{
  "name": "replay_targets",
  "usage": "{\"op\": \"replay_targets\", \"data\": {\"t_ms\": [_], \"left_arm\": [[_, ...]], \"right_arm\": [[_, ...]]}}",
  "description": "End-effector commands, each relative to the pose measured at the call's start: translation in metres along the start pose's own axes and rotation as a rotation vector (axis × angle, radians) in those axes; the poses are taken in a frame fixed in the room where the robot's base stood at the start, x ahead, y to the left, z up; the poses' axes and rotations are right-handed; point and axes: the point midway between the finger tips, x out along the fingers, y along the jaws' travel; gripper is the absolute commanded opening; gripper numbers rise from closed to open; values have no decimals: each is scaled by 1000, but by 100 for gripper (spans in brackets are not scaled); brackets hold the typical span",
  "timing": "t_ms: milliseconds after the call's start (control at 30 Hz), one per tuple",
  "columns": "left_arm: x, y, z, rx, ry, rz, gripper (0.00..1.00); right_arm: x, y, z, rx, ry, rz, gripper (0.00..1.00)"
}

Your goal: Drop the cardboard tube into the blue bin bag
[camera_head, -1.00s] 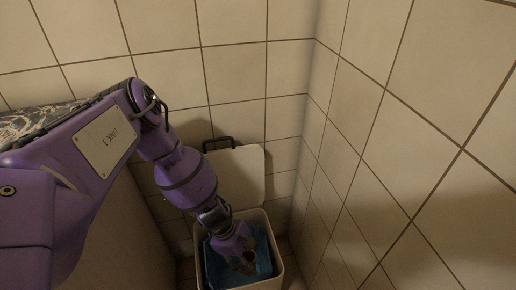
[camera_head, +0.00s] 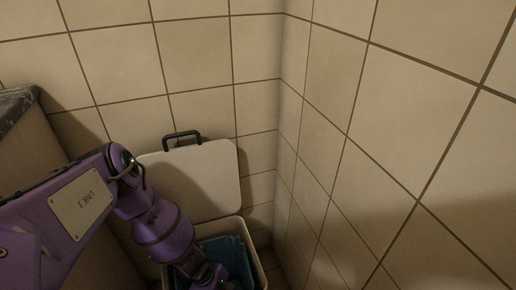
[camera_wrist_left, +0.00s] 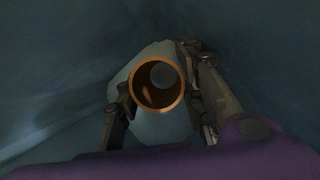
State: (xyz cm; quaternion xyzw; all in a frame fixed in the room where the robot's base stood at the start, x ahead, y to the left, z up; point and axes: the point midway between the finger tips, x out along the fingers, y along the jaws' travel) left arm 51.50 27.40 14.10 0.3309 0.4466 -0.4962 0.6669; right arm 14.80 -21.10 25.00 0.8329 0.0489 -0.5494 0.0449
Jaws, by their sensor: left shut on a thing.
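The cardboard tube (camera_wrist_left: 158,104) shows end-on in the left wrist view as an orange-brown ring with a hollow middle. My left gripper (camera_wrist_left: 160,88) is shut on it, one finger on each side. Dark blue bag walls (camera_wrist_left: 55,65) surround the tube and fingers, with a paler patch beyond. In the head view the blue bin bag (camera_head: 238,258) lines an open pale bin (camera_head: 258,266) at the bottom. My left arm reaches down into it; the fingertips and tube are hidden or cut off there. My right gripper is not in view.
The bin's pale lid (camera_head: 195,180) with a dark handle (camera_head: 182,138) stands open against the tiled back wall (camera_head: 200,60). A tiled side wall (camera_head: 400,130) is close on the right. A unit with a dark marbled top (camera_head: 15,104) stands at the left.

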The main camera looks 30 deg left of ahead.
Motion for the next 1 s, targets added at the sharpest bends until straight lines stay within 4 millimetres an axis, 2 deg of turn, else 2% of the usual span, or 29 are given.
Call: {"op": "replay_targets", "data": {"t_ms": [233, 767, 800, 900, 1000], "left_arm": [[1, -1, -1, -1, 0, -1, 23], [12, -1, -5, -1, 0, -2, 23], [12, -1, -5, -1, 0, -1, 41], [12, -1, -5, -1, 0, -1, 54], [12, -1, -5, -1, 0, -1, 55]], "right_arm": [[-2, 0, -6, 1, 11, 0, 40], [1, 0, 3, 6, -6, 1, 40], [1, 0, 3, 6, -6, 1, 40], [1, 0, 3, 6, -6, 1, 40], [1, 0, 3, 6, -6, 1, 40]]}}
